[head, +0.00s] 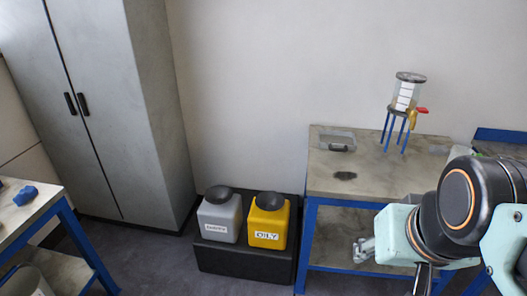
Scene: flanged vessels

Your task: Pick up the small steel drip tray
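The small steel drip tray (338,141) lies on the top of the blue-framed bench (390,178), near its back left corner, in the head view. It is a shallow grey tray with a dark handle-like mark on its front side. Nothing touches it from above. My arm is at the lower right, in front of the bench and well apart from the tray. A grey jointed shape (362,248) beside the arm's pale link may be my gripper, but its fingers cannot be made out.
A clear vessel (407,92) with a yellow and red tap stands on blue legs right of the tray. A dark stain (345,176) marks the bench top. Grey (219,217) and yellow (267,222) cans stand on a black base. A blue part (26,195) lies on the left bench.

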